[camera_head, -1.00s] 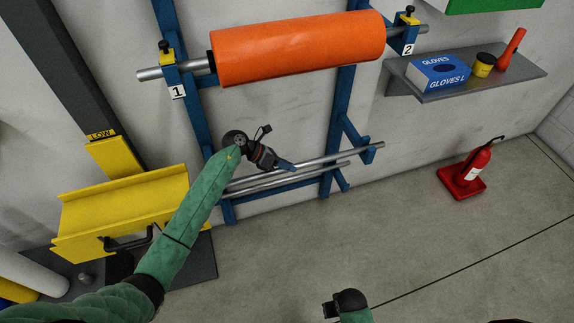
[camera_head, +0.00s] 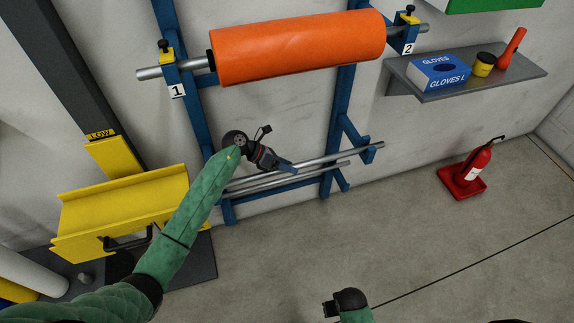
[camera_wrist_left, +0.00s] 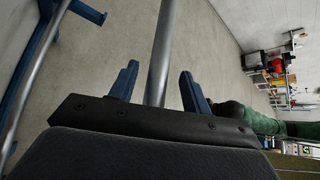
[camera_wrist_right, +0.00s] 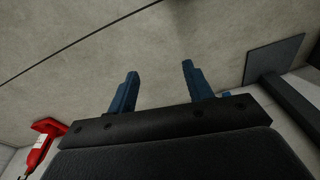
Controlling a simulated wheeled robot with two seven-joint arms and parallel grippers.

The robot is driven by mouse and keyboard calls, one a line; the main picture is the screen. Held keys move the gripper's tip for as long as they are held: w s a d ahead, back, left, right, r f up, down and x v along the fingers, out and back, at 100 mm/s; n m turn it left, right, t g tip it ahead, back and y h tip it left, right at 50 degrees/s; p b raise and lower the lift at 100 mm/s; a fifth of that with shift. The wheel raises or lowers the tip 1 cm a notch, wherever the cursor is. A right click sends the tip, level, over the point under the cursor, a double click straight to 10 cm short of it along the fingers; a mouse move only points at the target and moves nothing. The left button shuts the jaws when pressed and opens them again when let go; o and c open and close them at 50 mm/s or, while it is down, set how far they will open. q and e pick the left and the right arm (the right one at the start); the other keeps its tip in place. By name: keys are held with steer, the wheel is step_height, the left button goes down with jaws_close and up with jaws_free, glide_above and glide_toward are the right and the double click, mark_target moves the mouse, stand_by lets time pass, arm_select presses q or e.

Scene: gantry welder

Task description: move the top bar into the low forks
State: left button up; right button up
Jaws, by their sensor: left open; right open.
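A steel top bar (camera_head: 150,74) runs through the orange roll (camera_head: 298,48) and rests in the upper brackets tagged 1 and 2 of a blue wall rack. Two thinner-looking steel bars, one of them the rear bar (camera_head: 335,156), lie lower on blue arms, the low forks (camera_head: 342,180). My left gripper (camera_head: 286,166) is open at these lower bars. In the left wrist view a bar (camera_wrist_left: 160,55) runs lengthwise between its spread fingers; contact cannot be told. My right gripper (camera_wrist_right: 158,82) is open and empty over bare floor; its fingers are unclear in the head view.
A grey shelf (camera_head: 470,88) with a gloves box (camera_head: 438,72) is on the right. The front floor is clear.

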arm_select(q)
steer(key=b+v, duration=0.2)
steer(key=v, duration=0.6)
steer(key=shift+b, duration=0.35)
arm_select(e)
step_height(320, 180, up, 12)
steer(key=shift+w+a+r, duration=0.2)
steer(key=shift+w+a, duration=0.25)
